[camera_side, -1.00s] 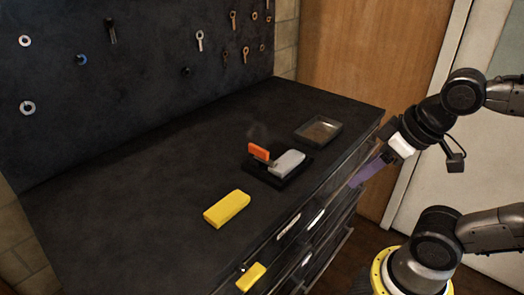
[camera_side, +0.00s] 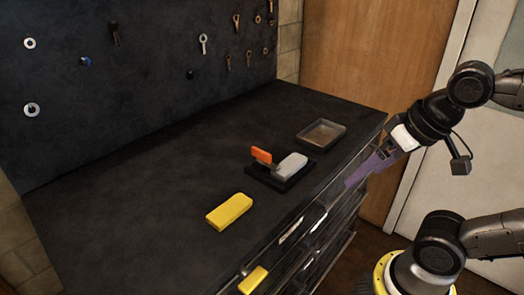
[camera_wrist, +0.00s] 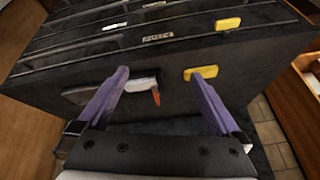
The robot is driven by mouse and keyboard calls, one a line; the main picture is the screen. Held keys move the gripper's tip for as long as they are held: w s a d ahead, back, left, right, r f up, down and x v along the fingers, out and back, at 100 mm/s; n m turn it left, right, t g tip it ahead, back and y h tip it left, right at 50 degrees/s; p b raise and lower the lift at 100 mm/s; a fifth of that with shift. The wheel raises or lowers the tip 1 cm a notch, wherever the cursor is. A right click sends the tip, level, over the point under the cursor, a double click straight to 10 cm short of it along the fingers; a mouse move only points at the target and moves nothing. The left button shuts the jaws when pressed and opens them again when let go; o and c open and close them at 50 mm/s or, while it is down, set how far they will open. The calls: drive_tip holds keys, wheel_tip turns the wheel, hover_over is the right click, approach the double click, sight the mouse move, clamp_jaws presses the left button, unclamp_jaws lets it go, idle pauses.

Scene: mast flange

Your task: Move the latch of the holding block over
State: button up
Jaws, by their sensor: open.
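The holding block is a black base (camera_side: 262,174) with a light grey block (camera_side: 291,163) on it, on the dark bench top. Its orange latch (camera_side: 261,155) stands up at the left of the grey block. In the wrist view the grey block (camera_wrist: 140,84) and the orange latch (camera_wrist: 156,96) show between my fingers, beyond them. My gripper (camera_side: 356,178) has purple fingers and hangs off the bench's front edge, to the right of the holding block. It is open and empty in the wrist view (camera_wrist: 158,76), touching nothing that I can see.
A yellow block (camera_side: 229,211) lies on the bench left of the holding block. A shallow metal tray (camera_side: 321,134) sits behind it to the right. Another yellow piece (camera_side: 253,280) is at the drawer fronts. Tools hang on the back board (camera_side: 140,80). The bench's left side is clear.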

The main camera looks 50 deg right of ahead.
drive_tip(key=w+r+m+g, duration=0.1)
drive_tip(key=w+r+m, duration=0.6)
drive_tip(key=w+r, duration=0.15)
drive_tip(key=m+g, duration=0.4)
drive_tip(key=m, duration=0.4)
hover_over(261, 150)
wheel_tip(261, 150, down, 7)
wheel_tip(261, 150, down, 14)
drive_tip(key=shift+s, duration=0.1)
drive_tip(key=c, duration=1.1)
